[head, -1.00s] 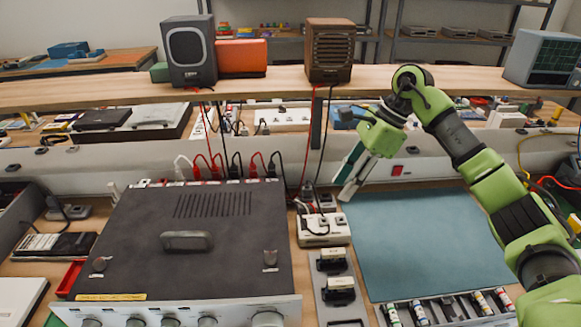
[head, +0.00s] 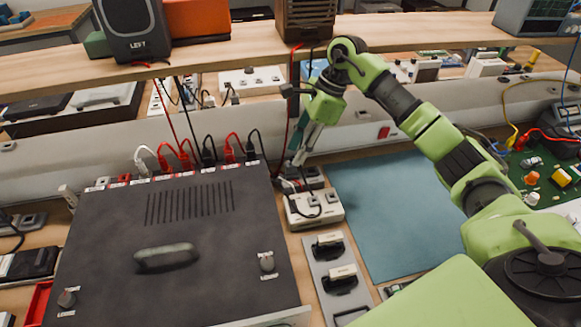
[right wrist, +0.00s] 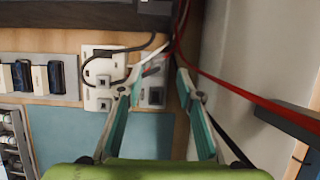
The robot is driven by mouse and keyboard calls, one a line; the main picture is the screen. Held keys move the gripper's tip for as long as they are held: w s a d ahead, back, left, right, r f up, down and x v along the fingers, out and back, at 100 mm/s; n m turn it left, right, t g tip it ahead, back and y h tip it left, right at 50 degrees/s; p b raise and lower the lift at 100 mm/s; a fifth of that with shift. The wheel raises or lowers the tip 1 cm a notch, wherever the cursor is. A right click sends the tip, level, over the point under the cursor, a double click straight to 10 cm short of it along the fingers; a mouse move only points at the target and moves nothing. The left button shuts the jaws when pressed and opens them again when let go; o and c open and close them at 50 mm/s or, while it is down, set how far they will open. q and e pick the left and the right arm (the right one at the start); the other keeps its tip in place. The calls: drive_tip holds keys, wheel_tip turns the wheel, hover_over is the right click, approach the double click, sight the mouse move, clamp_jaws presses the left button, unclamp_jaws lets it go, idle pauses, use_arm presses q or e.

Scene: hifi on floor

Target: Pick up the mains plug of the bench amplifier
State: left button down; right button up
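The bench amplifier (head: 172,235) is the wide dark grey box at the left in the head view, with red, white and black leads along its back edge. Right of it stands a white socket block (head: 315,208) with a looped black cable; it also shows in the right wrist view (right wrist: 103,72). A smaller grey block (head: 310,177) sits behind it. My right gripper (head: 298,158) points down just above that grey block; in the right wrist view its fingers (right wrist: 160,74) are spread, apparently empty. I cannot tell which plug is the amplifier's mains plug. My left gripper is out of view.
A wooden shelf (head: 225,54) crosses behind the amplifier, carrying speakers. Red and black cables hang close to my right gripper. A blue mat (head: 395,210) lies clear to the right. A grey holder with black parts (head: 312,280) stands in front of the socket block.

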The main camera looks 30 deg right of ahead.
sight(291, 164)
drive_tip(key=shift+a+f, duration=0.25)
drive_tip(key=shift+f, duration=0.25)
drive_tip(key=p+x, duration=0.1)
drive_tip(key=x, duration=0.2)
drive_tip(key=shift+s+f+p, duration=0.2)
drive_tip(key=shift+f+p, duration=0.05)
drive_tip(key=shift+p, duration=0.15)
drive_tip(key=shift+w+a+f, duration=0.15)
drive_tip(key=shift+a+f, duration=0.05)
drive_tip(key=shift+f, duration=0.2)
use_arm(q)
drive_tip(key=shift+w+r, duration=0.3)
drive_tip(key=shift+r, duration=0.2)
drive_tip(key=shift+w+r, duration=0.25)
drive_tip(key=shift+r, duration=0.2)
use_arm(e)
drive_tip(key=shift+c, duration=0.3)
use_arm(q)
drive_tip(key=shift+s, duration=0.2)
use_arm(e)
clamp_jaws()
